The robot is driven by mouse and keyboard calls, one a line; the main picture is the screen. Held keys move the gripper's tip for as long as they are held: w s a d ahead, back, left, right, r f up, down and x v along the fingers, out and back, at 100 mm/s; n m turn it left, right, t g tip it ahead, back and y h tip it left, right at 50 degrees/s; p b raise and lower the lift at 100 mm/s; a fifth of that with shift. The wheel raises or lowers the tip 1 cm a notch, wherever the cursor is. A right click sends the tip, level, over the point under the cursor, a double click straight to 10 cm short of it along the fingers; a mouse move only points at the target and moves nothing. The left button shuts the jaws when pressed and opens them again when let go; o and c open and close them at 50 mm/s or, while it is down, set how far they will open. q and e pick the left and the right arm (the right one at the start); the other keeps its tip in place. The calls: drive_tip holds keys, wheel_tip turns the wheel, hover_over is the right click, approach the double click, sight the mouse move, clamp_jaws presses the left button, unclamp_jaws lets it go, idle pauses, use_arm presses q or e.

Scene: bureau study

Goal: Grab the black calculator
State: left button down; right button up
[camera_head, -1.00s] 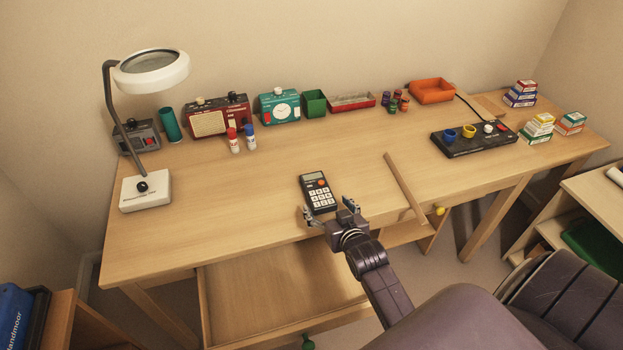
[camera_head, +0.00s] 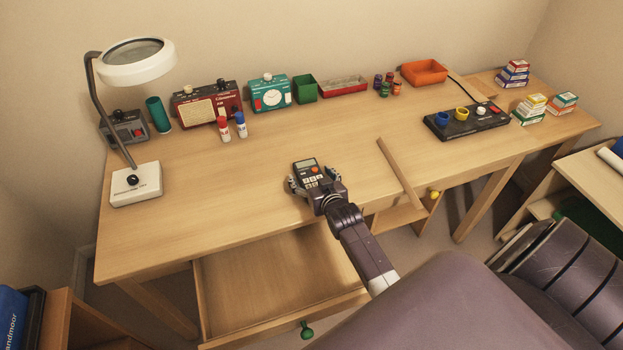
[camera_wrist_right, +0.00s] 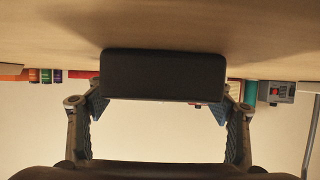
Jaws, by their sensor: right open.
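The black calculator (camera_head: 308,172), with a grey screen and an orange key, lies on the wooden desk near its front edge. My right gripper (camera_head: 314,184) is open at the calculator's near end, with a finger on either side of it. The gripper's palm hides the calculator's near end in the head view. My left gripper is not in view.
An open drawer (camera_head: 275,270) juts out below the desk (camera_head: 200,215). A wooden strip (camera_head: 398,170) lies right of the calculator. A magnifier lamp (camera_head: 136,187) stands at the left. Radios, trays and small boxes line the back. The desk around the calculator is clear.

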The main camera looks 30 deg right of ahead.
drive_tip(key=shift+w+d+f, duration=0.1)
drive_tip(key=shift+w, duration=0.3)
drive_tip(key=c, duration=1.4)
